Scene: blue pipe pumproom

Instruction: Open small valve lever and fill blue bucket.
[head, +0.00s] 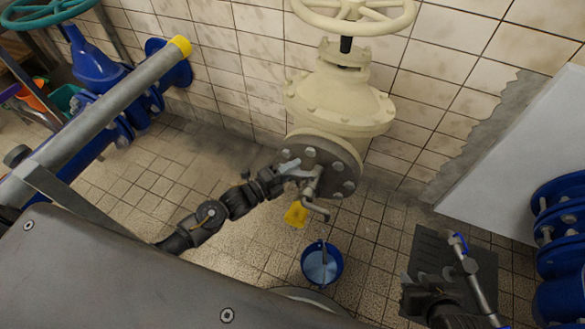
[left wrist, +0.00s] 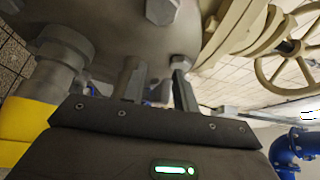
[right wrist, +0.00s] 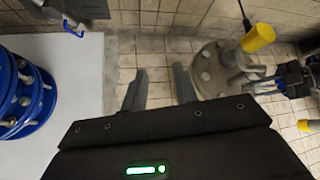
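The small tap (head: 318,190) with a curved spout sits on the grey bolted flange (head: 342,172) below the cream valve. The blue bucket (head: 306,270) stands upright on the floor below the spout. My right gripper (right wrist: 160,85) is open and empty, away to the right.
The cream valve (head: 338,90) with its handwheel stands against the tiled wall. A grey pipe (head: 110,115) with a yellow end crosses at left. Blue flanges (head: 562,225) and a pale panel (head: 520,150) are at right.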

